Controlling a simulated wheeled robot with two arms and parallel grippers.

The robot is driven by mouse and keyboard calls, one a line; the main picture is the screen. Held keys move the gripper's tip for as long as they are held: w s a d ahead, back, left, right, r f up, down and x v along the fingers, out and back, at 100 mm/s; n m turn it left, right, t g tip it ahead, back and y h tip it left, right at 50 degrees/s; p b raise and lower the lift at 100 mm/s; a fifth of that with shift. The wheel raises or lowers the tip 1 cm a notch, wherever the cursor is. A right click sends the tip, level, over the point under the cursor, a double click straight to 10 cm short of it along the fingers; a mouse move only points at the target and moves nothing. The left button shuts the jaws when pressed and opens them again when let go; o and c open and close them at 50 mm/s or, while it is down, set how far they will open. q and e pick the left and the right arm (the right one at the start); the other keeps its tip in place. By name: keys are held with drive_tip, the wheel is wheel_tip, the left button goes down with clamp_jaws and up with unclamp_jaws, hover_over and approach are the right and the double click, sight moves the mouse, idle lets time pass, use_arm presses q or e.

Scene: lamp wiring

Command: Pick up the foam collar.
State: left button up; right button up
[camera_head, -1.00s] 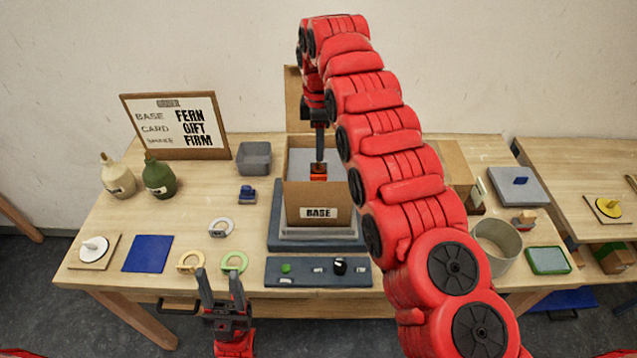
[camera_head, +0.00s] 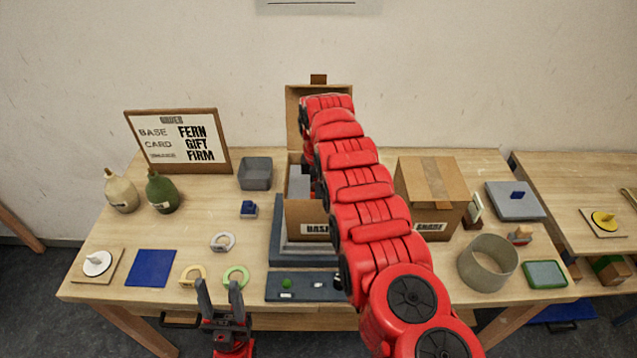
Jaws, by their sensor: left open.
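My left gripper (camera_head: 219,288) is open and empty at the table's front edge, pointing up the picture, just in front of the yellow and green rings. My right arm (camera_head: 370,215) reaches over the open cardboard box marked BASE (camera_head: 302,215). My right gripper is hidden behind that arm, as is much of the box.
A dark panel (camera_head: 275,291) with a green knob lies in front of the box. A blue mat (camera_head: 150,268), a grey bin (camera_head: 255,172) and two bottles stand to the left. A closed box (camera_head: 428,190) and a grey cylinder (camera_head: 488,263) are right of my right arm.

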drive_tip(key=shift+w+f, duration=0.1)
drive_tip(key=shift+f, duration=0.1)
clamp_jaws()
drive_tip(key=shift+r, duration=0.15)
